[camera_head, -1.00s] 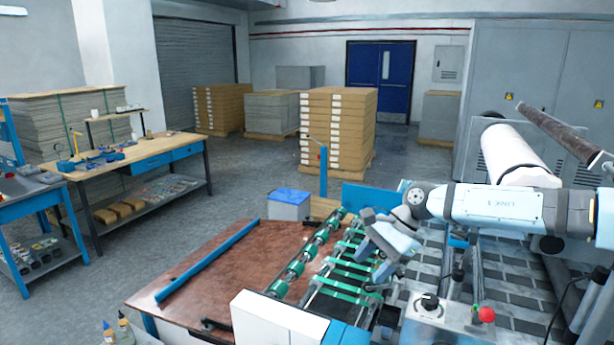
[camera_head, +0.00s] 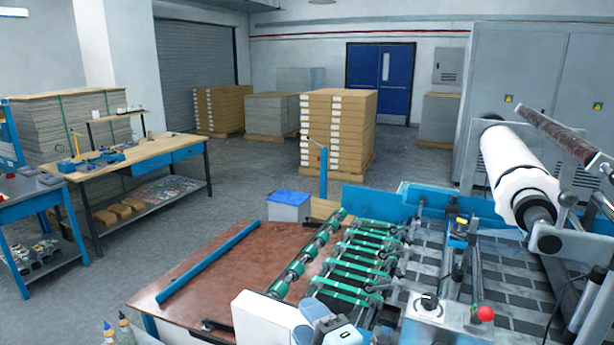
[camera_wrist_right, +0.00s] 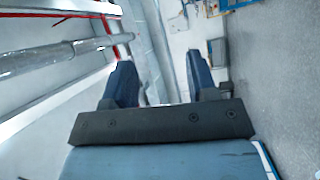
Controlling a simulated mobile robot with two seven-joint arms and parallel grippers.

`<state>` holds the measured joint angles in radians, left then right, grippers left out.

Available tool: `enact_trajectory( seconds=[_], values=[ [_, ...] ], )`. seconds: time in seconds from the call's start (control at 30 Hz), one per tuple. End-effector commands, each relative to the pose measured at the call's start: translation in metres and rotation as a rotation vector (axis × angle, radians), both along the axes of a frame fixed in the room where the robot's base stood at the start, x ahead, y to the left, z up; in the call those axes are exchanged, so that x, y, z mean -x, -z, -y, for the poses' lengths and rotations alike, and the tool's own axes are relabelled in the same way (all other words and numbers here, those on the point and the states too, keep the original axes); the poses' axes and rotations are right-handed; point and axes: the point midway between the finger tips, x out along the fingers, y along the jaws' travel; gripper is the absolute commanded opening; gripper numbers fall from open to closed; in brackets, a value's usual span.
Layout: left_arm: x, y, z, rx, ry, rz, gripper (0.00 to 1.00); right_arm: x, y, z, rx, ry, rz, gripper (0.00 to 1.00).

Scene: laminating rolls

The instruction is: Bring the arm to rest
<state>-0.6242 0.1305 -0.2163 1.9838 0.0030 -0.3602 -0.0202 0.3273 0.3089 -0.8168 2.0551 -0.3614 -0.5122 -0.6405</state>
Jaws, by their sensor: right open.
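My right gripper (camera_wrist_right: 160,75) is open in the right wrist view, with its two dark blue fingers apart and nothing between them. In the head view my right arm shows only as a small white and blue piece low at the bottom edge, in front of the laminating machine (camera_head: 365,255). Its fingers cannot be made out clearly there. My left gripper is not in view. The white roll (camera_head: 512,165) hangs at the right of the machine, unobstructed in the head view.
A red-brown table (camera_head: 225,262) with a blue bar adjoins the machine at left. A red button (camera_head: 485,314) and a black knob sit on its near panel. A workbench (camera_head: 135,155) stands farther left. Stacked boxes (camera_head: 338,130) stand behind. Grey floor is open between.

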Motion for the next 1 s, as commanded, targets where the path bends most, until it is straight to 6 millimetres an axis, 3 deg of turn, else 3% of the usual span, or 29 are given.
enact_trajectory(
  seconds=[0.17,0.27,0.4,0.6,1.0],
  values=[
    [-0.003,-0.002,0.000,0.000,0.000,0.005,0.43,0.027,0.057,0.070,-0.244,0.249,-0.450,0.53],
    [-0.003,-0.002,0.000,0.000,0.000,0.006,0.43,0.054,0.093,0.112,-0.367,0.403,-0.691,0.53],
    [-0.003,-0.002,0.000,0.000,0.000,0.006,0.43,0.105,0.138,0.164,-0.510,0.619,-0.982,0.53],
    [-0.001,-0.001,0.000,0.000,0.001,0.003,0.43,0.165,0.171,0.207,-0.622,0.837,-1.228,0.53],
    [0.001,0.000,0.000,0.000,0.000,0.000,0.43,0.262,0.197,0.257,-0.733,1.156,-1.510,0.53]
  ],
)
